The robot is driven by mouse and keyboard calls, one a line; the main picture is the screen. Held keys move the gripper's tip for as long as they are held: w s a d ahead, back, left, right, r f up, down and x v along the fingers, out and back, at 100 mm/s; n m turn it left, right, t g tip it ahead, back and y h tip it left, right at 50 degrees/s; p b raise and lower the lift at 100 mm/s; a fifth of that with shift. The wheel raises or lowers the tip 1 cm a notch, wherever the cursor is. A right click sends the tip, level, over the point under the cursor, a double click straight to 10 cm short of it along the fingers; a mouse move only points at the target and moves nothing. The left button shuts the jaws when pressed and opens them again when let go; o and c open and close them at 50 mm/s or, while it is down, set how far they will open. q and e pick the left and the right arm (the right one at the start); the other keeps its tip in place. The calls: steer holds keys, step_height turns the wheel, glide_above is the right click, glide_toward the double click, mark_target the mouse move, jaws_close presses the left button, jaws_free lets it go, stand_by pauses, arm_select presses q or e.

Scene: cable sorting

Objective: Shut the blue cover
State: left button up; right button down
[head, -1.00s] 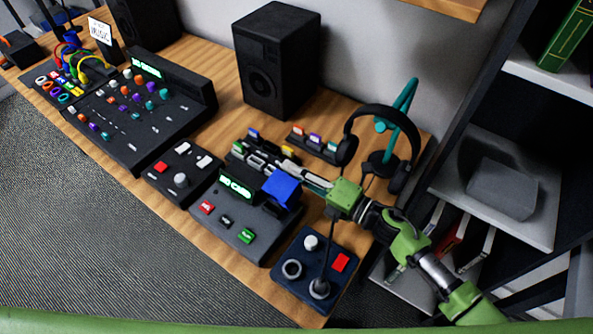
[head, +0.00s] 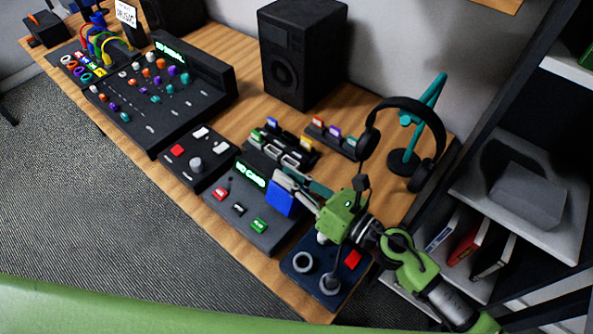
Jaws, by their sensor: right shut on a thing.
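The blue cover (head: 279,198) is on the right part of the dark card device (head: 232,214), which has a lit green display reading "NO CARD" (head: 251,174) and red, black and green buttons. The cover's blue face is tilted toward the front. My right gripper (head: 292,190) reaches in from the right with its light grey fingers at the cover's upper and right edges, shut on it. The fingers partly hide the cover's edge, and its hinge is not clear. My left gripper is not in view.
A control box (head: 326,265) with a red button and knobs stands right under my right arm. A button box (head: 198,157) is left of the card device. Card racks (head: 281,150), a headphone stand (head: 408,140) and a speaker (head: 303,52) stand behind.

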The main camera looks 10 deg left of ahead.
mark_target(280, 195)
steer(key=s+n, duration=0.1)
steer(key=s+a+f+n, duration=0.1)
steer(key=n, duration=0.1)
steer(key=shift+a+b, duration=0.1)
steer(key=shift+b, duration=0.25)
steer(key=shift+s+a+f, duration=0.15)
steer(key=shift+s+a, duration=0.1)
steer(key=shift+s, duration=0.15)
steer(key=shift+a, duration=0.1)
steer(key=c, duration=2)
jaws_free()
steer(key=v, duration=1.2)
